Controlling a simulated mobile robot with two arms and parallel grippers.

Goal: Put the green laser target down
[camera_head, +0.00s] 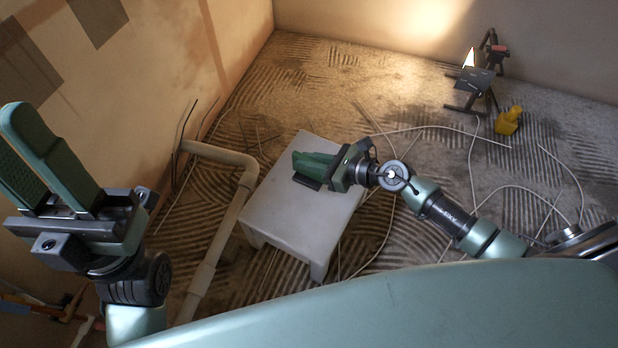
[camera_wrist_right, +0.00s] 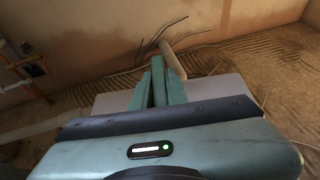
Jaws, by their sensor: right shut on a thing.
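My right gripper (camera_head: 300,168) is shut on the green laser target, above the white stool (camera_head: 285,222). The target is mostly hidden by the fingers and close to them in colour. In the right wrist view a narrow green piece, which looks like the green laser target (camera_wrist_right: 158,80), shows between the fingers. The pale stool top (camera_wrist_right: 105,103) lies behind them. I cannot tell whether the target touches the stool. My left gripper (camera_head: 14,128) is raised at the left of the head view, open and empty.
A pale pipe (camera_head: 222,225) runs along the floor left of the stool. Loose cables (camera_head: 440,128) lie across the ridged floor. A work lamp on a stand (camera_head: 476,80) and a yellow object (camera_head: 508,121) are at the back right. The visible stool top around the gripper is clear.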

